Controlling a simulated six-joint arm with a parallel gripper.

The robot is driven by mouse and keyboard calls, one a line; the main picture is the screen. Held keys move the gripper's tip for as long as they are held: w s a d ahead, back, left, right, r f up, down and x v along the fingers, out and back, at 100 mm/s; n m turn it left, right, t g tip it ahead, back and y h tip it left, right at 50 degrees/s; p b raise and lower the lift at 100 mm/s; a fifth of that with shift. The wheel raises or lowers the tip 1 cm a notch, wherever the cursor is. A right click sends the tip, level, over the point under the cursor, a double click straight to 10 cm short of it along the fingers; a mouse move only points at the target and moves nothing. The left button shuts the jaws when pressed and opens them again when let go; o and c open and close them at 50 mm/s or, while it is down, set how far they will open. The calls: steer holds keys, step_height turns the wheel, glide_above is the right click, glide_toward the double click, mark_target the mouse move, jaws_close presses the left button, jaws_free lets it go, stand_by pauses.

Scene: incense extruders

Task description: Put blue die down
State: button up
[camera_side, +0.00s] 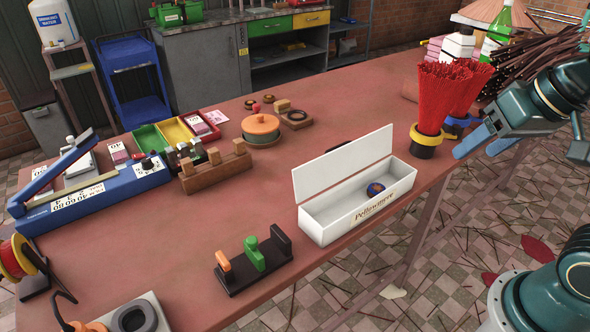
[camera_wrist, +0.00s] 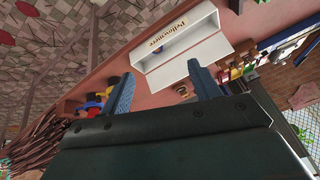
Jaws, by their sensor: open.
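A small round dark-blue piece with an orange-brown centre, which looks like the blue die (camera_side: 376,189), lies inside the open white box (camera_side: 322,228) on the table. The box's lid (camera_side: 345,165) stands up along its back edge. My gripper (camera_side: 473,151) is at the right table edge, beside the red incense bundles and apart from the box. In the wrist view its two blue fingers (camera_wrist: 160,70) are spread, with nothing held between them.
Red incense sticks (camera_side: 447,90) stand in a yellow-and-black holder (camera_side: 426,141) close to my gripper. A black stand with orange and green pieces (camera_side: 254,258) is left of the box. A wooden rack (camera_side: 215,170) is farther back. The table's front left area is partly clear.

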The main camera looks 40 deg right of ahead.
steer(key=s+n, duration=0.1)
steer(key=n, duration=0.1)
steer(key=s+n, duration=0.1)
steer(key=n, duration=0.1)
steer(key=shift+s+a+r, duration=0.15)
steer(key=shift+s+r, duration=0.15)
